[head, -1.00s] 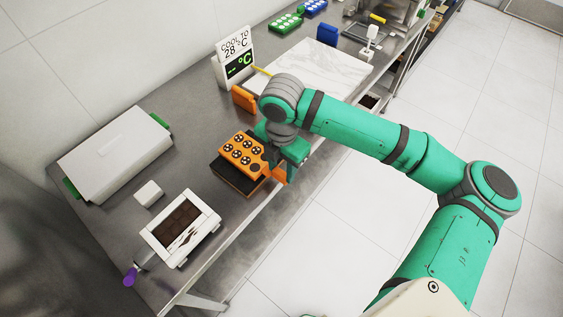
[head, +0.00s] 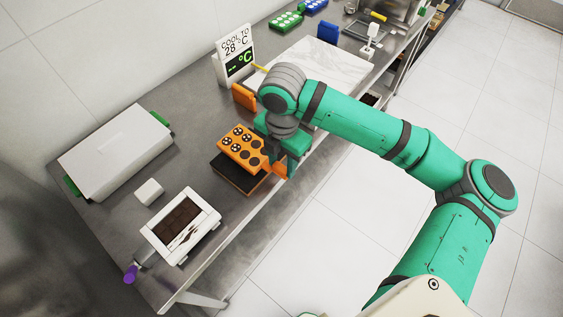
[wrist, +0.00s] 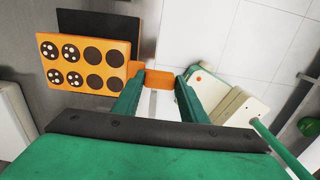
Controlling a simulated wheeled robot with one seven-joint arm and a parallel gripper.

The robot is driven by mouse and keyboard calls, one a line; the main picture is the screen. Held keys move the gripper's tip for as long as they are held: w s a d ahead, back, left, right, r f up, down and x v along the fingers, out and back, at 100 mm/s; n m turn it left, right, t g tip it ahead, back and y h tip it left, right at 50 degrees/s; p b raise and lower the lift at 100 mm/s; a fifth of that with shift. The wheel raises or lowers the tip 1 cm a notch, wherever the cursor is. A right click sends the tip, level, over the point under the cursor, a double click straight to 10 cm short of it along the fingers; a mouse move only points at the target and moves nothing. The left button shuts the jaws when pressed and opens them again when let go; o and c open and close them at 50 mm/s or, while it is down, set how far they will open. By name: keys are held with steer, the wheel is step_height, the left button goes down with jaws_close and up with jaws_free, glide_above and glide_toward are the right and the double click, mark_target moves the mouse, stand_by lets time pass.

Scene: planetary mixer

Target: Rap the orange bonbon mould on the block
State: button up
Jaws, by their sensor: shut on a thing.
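The orange bonbon mould (head: 240,147) has round cavities; several show dark with white dots and the others plain dark. It also shows in the wrist view (wrist: 84,65). My gripper (head: 282,164) is shut on the mould's orange end tab (wrist: 158,79). The dark block (head: 236,178) lies on the counter below the mould. In the head view the mould is held above the block with a visible gap. In the wrist view the block (wrist: 98,23) shows beyond the mould's edge. The mould looks roughly level.
A white tray of chocolate (head: 180,228), a small white cube (head: 149,192) and a lidded box (head: 116,152) stand to the left. An orange upright piece (head: 243,96) and the temperature sign (head: 234,55) stand behind. The counter's front edge is close to my gripper.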

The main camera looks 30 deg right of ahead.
mark_target(282, 166)
step_height(282, 166, down, 3)
steer(key=shift+f, duration=0.2)
steer(key=shift+c, duration=0.5)
steer(key=shift+r, duration=1.5)
